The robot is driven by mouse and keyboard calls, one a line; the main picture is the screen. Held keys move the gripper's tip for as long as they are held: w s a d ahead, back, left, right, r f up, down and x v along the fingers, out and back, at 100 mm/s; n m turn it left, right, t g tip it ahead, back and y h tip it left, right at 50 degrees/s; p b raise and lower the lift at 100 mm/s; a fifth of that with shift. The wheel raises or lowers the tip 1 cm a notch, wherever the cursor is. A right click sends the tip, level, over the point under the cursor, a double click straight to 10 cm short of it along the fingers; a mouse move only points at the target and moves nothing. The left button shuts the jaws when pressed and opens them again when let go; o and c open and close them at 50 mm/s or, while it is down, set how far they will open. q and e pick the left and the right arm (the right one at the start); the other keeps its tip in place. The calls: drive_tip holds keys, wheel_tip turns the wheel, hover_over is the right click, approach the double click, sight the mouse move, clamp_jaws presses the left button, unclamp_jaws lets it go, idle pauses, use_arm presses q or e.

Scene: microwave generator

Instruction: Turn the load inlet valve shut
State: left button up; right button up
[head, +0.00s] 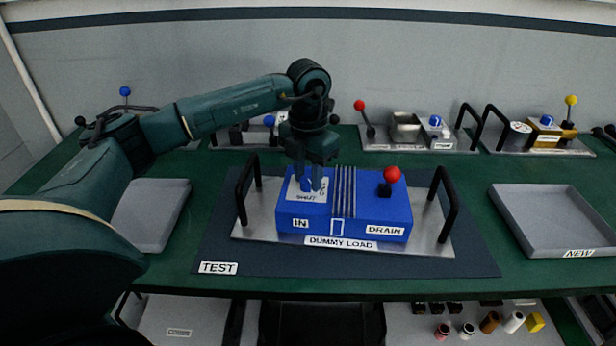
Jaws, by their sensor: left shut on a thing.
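The blue dummy load (344,216) sits on a metal plate between two black handles, on the dark test mat. Its left side is labelled IN and its right side DRAIN. On top at the left is a light plate (296,197) marked SHUT, with the small blue inlet valve knob (306,185) on it. My left gripper (308,183) points down over this plate and is shut on the knob, which its fingers partly hide. The knob's exact angle is hard to tell. A red ball-topped drain lever (392,176) stands at the right. My right gripper is not in view.
The load's black handles (446,205) rise on both sides. An empty grey tray labelled NEW (555,248) lies at the right, another grey tray (152,212) at the left, partly behind my arm. Units with coloured ball levers (418,134) line the back.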

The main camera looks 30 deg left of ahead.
use_arm(q)
drive_tip(key=m, duration=0.2)
drive_tip(key=shift+m+b, duration=0.35)
drive_tip(key=shift+m, duration=0.05)
drive_tip(key=m, duration=0.2)
drive_tip(key=shift+m+b, duration=0.3)
drive_tip(key=shift+m, duration=0.6)
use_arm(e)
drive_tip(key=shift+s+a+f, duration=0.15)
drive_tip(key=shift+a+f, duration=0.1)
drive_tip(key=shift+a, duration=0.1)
use_arm(q)
drive_tip(key=shift+r, duration=0.1)
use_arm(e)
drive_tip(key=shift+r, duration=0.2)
use_arm(q)
drive_tip(key=o, duration=0.7)
drive_tip(key=shift+o, duration=1.4)
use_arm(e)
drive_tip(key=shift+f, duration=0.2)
